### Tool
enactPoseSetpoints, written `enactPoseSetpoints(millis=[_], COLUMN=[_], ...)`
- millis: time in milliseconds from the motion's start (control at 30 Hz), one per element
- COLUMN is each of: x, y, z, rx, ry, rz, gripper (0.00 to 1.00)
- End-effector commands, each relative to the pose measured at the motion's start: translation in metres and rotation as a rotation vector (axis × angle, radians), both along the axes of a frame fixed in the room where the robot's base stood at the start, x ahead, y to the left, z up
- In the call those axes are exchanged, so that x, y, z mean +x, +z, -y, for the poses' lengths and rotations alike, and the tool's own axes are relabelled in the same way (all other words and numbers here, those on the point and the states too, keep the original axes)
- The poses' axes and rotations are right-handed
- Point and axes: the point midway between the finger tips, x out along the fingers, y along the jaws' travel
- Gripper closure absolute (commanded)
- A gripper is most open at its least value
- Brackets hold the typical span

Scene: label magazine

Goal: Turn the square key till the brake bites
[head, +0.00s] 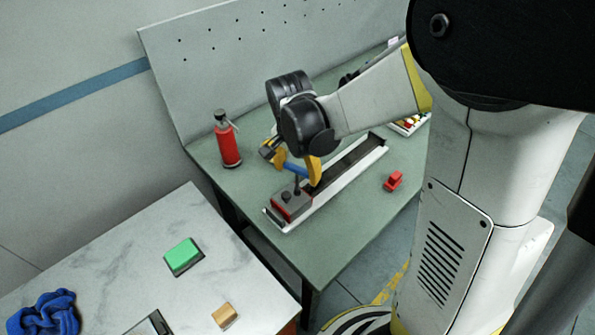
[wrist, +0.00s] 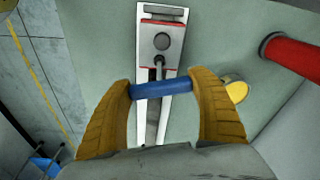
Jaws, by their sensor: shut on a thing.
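The square key has a blue crossbar handle (wrist: 161,88) and a thin dark shaft. In the head view the blue handle (head: 296,171) shows just above the label magazine. My gripper (wrist: 162,90) is shut on the blue handle, with a yellow finger at each end of it. The label magazine is a long white rail with a dark channel (head: 352,162). A grey and red block (head: 291,205) with a round dark knob (wrist: 161,41) sits at its near end. The shaft reaches down by the block beside the knob; its seating is too small to tell.
A red extinguisher-like bottle (head: 228,143) stands left of the magazine on the green bench. A small red object (head: 393,181) lies to its right. A yellow round object (wrist: 237,90) is close to one finger. A marble-topped table (head: 105,240) with a green block (head: 182,255) is nearer.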

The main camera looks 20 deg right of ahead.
Motion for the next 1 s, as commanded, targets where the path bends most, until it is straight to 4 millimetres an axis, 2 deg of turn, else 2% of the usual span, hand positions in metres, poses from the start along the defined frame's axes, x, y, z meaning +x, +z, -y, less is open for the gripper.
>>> enactPoseSetpoints(millis=[300,533,833,1000], x=[-0.0006,-0.0007,-0.0006,-0.0003], y=[-0.0011,-0.0022,-0.0015,-0.0026], z=[-0.0005,-0.0007,-0.0007,-0.0007], rx=[0.002,0.004,0.005,0.007], ry=[-0.041,-0.260,-0.300,-0.469], rz=[-0.001,-0.003,-0.002,-0.003], gripper=[0.61,0.60,0.61,0.61])
